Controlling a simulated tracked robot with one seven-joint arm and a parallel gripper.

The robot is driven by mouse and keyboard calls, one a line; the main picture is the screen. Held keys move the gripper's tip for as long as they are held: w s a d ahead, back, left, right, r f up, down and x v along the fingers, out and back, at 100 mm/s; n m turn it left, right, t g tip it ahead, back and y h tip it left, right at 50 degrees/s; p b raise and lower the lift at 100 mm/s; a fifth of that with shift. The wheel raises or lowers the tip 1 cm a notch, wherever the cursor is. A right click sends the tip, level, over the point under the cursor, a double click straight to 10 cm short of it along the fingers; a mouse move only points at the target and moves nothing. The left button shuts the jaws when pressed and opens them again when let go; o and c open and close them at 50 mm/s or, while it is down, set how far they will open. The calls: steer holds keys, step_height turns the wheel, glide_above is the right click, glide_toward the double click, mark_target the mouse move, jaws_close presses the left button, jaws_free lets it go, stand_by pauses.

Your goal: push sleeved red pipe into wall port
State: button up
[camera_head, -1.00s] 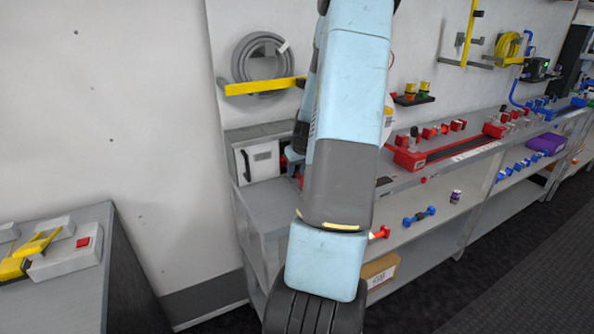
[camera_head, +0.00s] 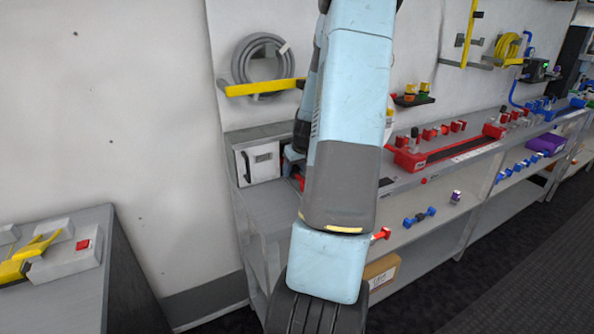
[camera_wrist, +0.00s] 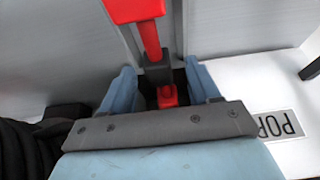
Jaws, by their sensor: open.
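In the wrist view, a red pipe (camera_wrist: 151,42) with a wide red end at the top runs down to a dark grey sleeve (camera_wrist: 158,74). More red (camera_wrist: 167,98) shows just below the sleeve. My gripper (camera_wrist: 160,68) is open, with its light-blue fingers on either side of the sleeve. I cannot tell whether either finger touches it. A white box with a label starting "POR" (camera_wrist: 278,124), seen upside down, lies to the right. The port opening and the pipe's seating cannot be made out. In the head view, my arm hides most of this area.
In the head view, a white box with a dark handle (camera_head: 258,161) stands at the bench's left end. A red fixture (camera_head: 445,150) sits along the bench to the right. A grey hose coil (camera_head: 264,62) hangs above. A blue dumbbell-shaped part (camera_head: 419,217) lies on the lower shelf.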

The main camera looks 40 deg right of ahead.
steer(key=v, duration=1.2)
steer(key=shift+s+r, duration=0.3)
steer(key=shift+a, duration=0.1)
steer(key=s+a+r+n, duration=0.15)
steer(key=a+r, duration=0.35)
steer(key=a, duration=0.6)
steer(key=s+a+r, duration=0.2)
steer(key=a+r, duration=0.3)
steer(key=a, duration=0.5)
steer(key=s+a+r, duration=0.2)
steer(key=s+a, duration=0.4)
steer(key=s, duration=0.1)
steer(key=s+a+r+n+t+y, duration=0.1)
steer(key=s+a+r, duration=0.1)
steer(key=s+a, duration=0.5)
steer(key=shift+s+r, duration=0.25)
steer(key=shift+s, duration=0.15)
